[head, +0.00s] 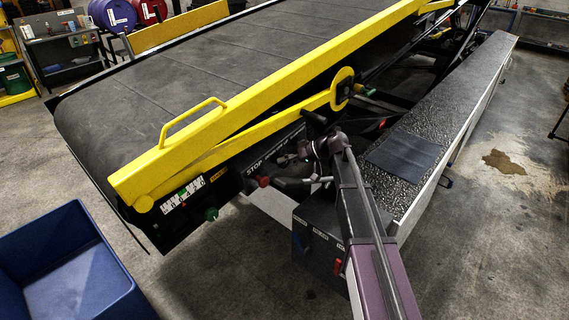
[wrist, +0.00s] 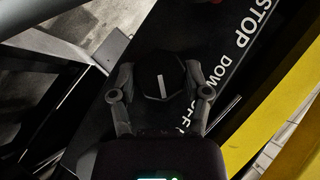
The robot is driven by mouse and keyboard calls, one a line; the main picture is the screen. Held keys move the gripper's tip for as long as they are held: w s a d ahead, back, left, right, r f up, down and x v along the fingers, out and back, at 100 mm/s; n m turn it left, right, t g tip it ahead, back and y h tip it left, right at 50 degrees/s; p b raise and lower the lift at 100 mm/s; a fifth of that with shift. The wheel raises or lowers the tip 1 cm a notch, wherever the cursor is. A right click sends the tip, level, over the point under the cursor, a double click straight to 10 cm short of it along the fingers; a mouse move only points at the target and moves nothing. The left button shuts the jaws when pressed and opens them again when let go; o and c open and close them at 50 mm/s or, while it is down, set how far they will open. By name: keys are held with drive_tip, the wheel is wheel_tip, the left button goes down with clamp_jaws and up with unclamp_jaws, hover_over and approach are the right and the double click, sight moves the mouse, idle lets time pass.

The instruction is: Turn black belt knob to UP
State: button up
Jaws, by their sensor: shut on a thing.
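In the wrist view the black belt knob (wrist: 160,84) sits on a dark panel, with a white pointer line that runs nearly straight up and down in the picture. My gripper (wrist: 159,76) has one finger on each side of the knob and is shut on it. White lettering (wrist: 225,75) beside the knob reads STOP, DOWN and OFF; the rest is cut off or hidden. In the head view my gripper (head: 288,183) is at the loader's side panel, below the STOP lettering (head: 262,167). I cannot make out the black knob there.
A red knob (head: 263,181) and a green knob (head: 211,213) are on the same side panel. The yellow rail (head: 250,97) runs above the panel. A dark box with small levers (head: 318,235) stands below my arm. A blue bin (head: 70,255) stands at lower left.

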drive_tip(key=o, duration=1.1)
